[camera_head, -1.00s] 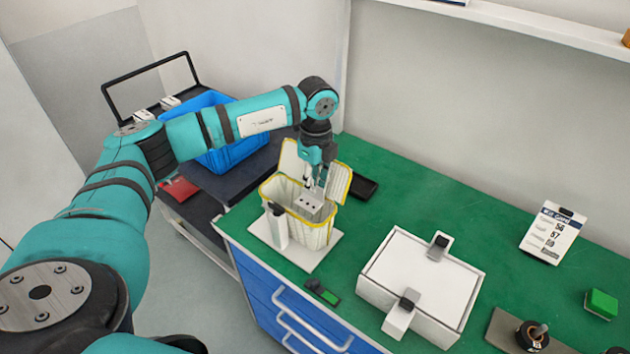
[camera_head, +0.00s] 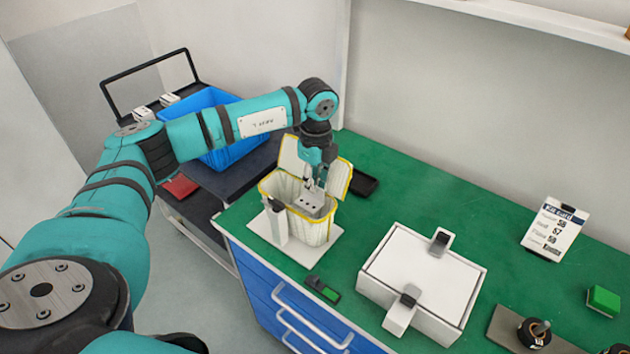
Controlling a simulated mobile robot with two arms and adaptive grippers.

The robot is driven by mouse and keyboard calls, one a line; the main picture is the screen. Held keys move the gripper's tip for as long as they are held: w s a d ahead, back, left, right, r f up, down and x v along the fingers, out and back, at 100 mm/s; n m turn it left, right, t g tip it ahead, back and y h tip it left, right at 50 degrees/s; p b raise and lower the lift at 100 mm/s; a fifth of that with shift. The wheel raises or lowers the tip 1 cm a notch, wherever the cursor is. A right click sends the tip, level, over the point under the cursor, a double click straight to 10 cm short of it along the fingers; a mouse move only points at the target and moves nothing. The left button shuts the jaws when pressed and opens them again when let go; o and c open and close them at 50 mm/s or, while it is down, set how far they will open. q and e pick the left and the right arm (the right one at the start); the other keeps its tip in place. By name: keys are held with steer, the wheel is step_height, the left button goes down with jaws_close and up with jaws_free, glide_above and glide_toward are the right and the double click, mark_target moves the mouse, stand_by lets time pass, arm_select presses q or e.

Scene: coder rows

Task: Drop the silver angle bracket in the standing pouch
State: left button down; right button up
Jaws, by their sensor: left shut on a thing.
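The standing pouch (camera_head: 314,231) is a whitish, quilted bag with a yellow rim. It stands open on a pale base plate near the left end of the green bench, with a grey upright clamp at its front left. My left gripper (camera_head: 315,187) points down into the pouch's mouth. It is shut on the silver angle bracket (camera_head: 311,203), a small grey piece with dark holes. The bracket is at the mouth, inside the rim as seen from above; its lower part is hard to make out. My right gripper is not in view.
A white box (camera_head: 422,278) with two clips stands right of the pouch. A blue crate (camera_head: 232,150) sits on a cart at left. A label card (camera_head: 554,231) stands at right.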

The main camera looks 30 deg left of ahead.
arm_select(q)
steer(key=c, duration=1.4)
jaws_free()
steer(key=shift+r, duration=0.1)
step_height(320, 180, up, 12)
steer(key=shift+w, duration=0.15)
